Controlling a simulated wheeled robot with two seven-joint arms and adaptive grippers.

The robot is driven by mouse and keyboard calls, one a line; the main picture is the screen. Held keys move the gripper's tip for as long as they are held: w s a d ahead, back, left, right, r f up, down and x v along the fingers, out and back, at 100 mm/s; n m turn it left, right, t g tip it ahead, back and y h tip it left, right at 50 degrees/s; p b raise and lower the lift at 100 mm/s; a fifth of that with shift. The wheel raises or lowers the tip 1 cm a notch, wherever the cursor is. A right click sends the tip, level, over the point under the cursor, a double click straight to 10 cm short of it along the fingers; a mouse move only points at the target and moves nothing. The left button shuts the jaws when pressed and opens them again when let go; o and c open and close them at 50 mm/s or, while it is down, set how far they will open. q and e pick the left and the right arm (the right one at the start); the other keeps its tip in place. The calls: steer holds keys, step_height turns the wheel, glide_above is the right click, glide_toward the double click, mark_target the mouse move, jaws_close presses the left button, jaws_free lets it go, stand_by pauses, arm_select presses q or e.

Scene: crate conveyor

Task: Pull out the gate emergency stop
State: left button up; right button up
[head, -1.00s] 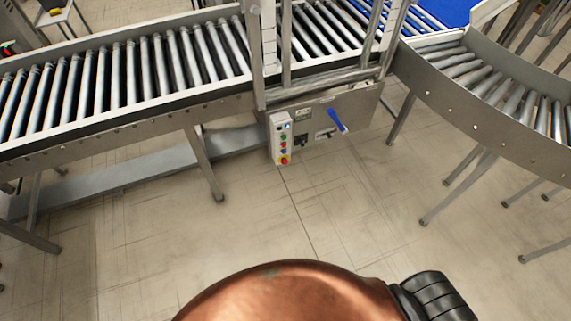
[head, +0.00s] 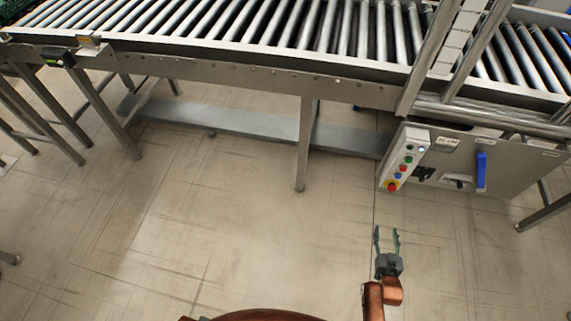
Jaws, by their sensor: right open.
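The gate emergency stop (head: 392,186) is a red button on a yellow base. It sits at the bottom of a white control box (head: 417,147), below several coloured buttons. I cannot tell whether it is pressed in or out. My right gripper (head: 387,232) is open and empty, in front of and below the control box and apart from it, with its fingers pointing toward the box. My left gripper is not in view.
A panel (head: 515,170) with a blue lever (head: 481,170) adjoins the box on the right. The roller conveyor (head: 230,68) runs above, with a metal leg (head: 305,145) left of the box. The floor (head: 220,220) in front is clear.

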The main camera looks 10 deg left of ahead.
mark_target(392, 190)
arm_select(q)
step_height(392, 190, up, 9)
steer(key=b, duration=0.4)
arm_select(e)
steer(key=w+r+t, duration=0.1)
steer(key=w+r, duration=0.1)
steer(key=w, duration=0.3)
steer(key=w+r+t+b, duration=0.1)
steer(key=w+r, duration=0.2)
steer(key=w, duration=0.2)
steer(key=w+r+t+b, duration=0.1)
steer(key=w+r, duration=0.1)
steer(key=w, duration=0.3)
steer(key=shift+r, duration=0.2)
steer(key=shift+w+r, duration=0.1)
steer(key=shift+w, duration=0.2)
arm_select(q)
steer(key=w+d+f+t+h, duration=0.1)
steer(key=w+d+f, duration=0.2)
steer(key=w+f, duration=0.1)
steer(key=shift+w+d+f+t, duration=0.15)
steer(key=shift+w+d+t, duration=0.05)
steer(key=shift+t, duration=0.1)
arm_select(e)
jaws_close()
